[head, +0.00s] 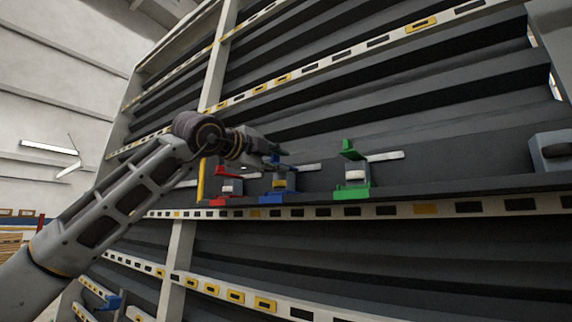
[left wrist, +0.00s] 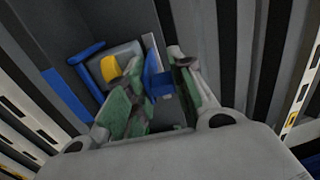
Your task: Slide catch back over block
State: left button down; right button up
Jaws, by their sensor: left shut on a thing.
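A blue fixture (head: 272,198) stands on the rack's ledge, holding a grey block with a yellow part (head: 280,183). In the left wrist view the yellow part (left wrist: 110,69) sits on the grey block (left wrist: 126,54), beside the blue base (left wrist: 62,98). My left gripper (head: 275,153) is at the top of this fixture. In the left wrist view its green-padded fingers (left wrist: 158,95) are shut on the blue catch (left wrist: 157,80), which stands beside the block. The gripper partly hides the catch in the head view. My right gripper is not seen.
A red fixture (head: 219,201) stands close on the left and a green fixture (head: 352,193) with a raised catch on the right. Pale bars stick out beside them. Slatted dark panels (head: 330,105) rise behind. A grey box-like shape (head: 551,153) is at the far right.

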pick_arm(q)
jog(key=shift+w+a+r, duration=0.15)
jog(key=shift+a+r, duration=0.25)
jog(key=shift+a, duration=0.2)
jog(key=c, duration=1.5)
grip_release()
jog(key=shift+o, duration=0.9)
jog(key=shift+d, duration=0.15)
jog(key=shift+f, duration=0.1)
jog(key=shift+f, duration=0.1)
